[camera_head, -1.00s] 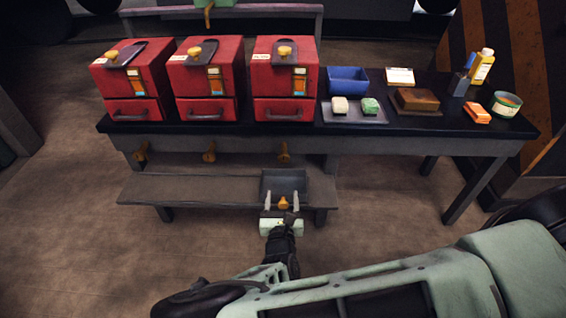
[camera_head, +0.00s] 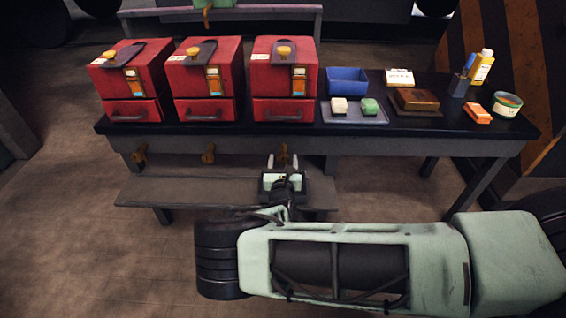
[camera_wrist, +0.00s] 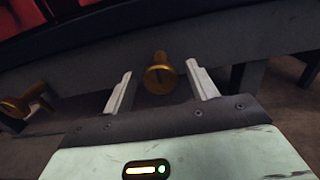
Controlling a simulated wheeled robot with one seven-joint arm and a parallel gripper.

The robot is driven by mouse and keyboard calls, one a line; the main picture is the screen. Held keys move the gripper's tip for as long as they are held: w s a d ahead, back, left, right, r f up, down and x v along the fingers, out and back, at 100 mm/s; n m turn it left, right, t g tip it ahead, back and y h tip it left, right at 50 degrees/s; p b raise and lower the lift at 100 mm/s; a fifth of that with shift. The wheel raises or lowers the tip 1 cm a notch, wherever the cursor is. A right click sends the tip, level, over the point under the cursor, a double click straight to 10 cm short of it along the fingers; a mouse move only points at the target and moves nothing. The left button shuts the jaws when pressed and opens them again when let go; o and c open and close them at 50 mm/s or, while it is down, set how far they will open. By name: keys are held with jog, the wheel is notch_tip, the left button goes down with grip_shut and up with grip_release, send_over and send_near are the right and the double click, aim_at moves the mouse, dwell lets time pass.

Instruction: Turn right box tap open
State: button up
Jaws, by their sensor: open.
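The right red box (camera_head: 284,112) stands on the dark table, with a yellow knob on its top. Its brass tap (camera_wrist: 161,76) sticks out of the table's front apron below it. In the wrist view the tap's round end lies between the two pale fingers of my gripper (camera_wrist: 159,86), with a gap on each side. My gripper (camera_head: 283,162) is open and empty, in front of the apron under the right box. In the head view the fingers largely hide this tap.
Two more red boxes (camera_head: 129,82) (camera_head: 207,84) stand to the left, with brass taps (camera_head: 139,155) (camera_head: 208,154) below them. A low grey bench (camera_head: 165,190) runs under the taps.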

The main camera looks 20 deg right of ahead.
jog(key=c, duration=1)
jog(key=shift+o, duration=0.2)
jog(key=shift+n, duration=0.4)
jog(key=n+p, duration=0.1)
jog(key=n, duration=0.2)
jog(key=shift+a, duration=0.1)
jog(key=n+p, duration=0.1)
jog(key=n, duration=0.3)
jog(key=shift+n, duration=0.3)
jog(key=n, duration=0.4)
jog(key=shift+a+f+n, duration=0.1)
jog(key=shift+f+n, duration=0.1)
jog(key=shift+n, duration=0.1)
jog(key=n+b, duration=0.1)
jog(key=n, duration=0.3)
jog(key=shift+f+n, duration=0.1)
jog(key=shift+n, duration=0.3)
